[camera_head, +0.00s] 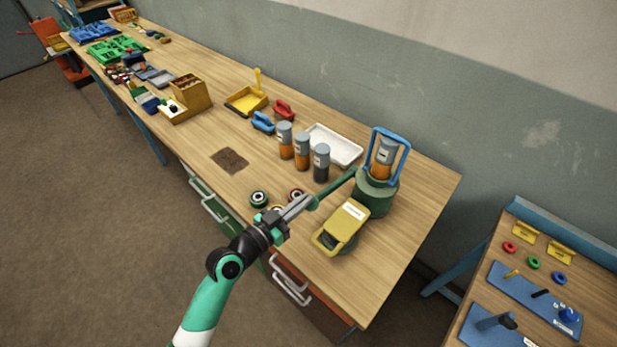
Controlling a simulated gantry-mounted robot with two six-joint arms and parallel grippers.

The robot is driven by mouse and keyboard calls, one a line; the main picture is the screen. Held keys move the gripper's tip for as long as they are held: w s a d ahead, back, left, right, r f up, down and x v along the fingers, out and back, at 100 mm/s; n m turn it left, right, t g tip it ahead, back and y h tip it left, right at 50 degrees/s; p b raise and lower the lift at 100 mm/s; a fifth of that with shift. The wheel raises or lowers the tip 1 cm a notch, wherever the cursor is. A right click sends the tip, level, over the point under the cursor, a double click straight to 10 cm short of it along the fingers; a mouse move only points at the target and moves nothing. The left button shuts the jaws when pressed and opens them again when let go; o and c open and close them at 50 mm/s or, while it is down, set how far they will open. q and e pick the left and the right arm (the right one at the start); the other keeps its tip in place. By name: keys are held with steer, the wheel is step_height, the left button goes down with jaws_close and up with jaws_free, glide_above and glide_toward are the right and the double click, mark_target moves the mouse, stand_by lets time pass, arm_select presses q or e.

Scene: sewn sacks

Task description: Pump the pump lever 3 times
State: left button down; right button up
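The pump (375,194) is a green round base near the right end of the workbench. A blue frame (407,152) stands on it around an orange and grey canister (384,158). Its green pump lever (336,189) sticks out to the left and slopes down to a rounded end. My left gripper (306,202) is at that lever end, its grey fingers close together and pointing at it. I cannot tell whether the fingers grip the lever end or only touch it. My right gripper is not in view.
A yellow device (341,227) sits just right of my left gripper. Several canisters (302,152), a white tray (333,146) and small round tins (259,199) are close by. A second table (479,292) stands at the right. The bench's front right corner is clear.

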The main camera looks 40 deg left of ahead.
arm_select(q)
steer(key=shift+f, duration=0.4)
steer(key=s+a+r+p, duration=0.1)
steer(key=s+r+p, duration=0.2)
steer(key=s+r, duration=0.3)
steer(key=s, duration=0.4)
steer(key=shift+r, duration=0.2)
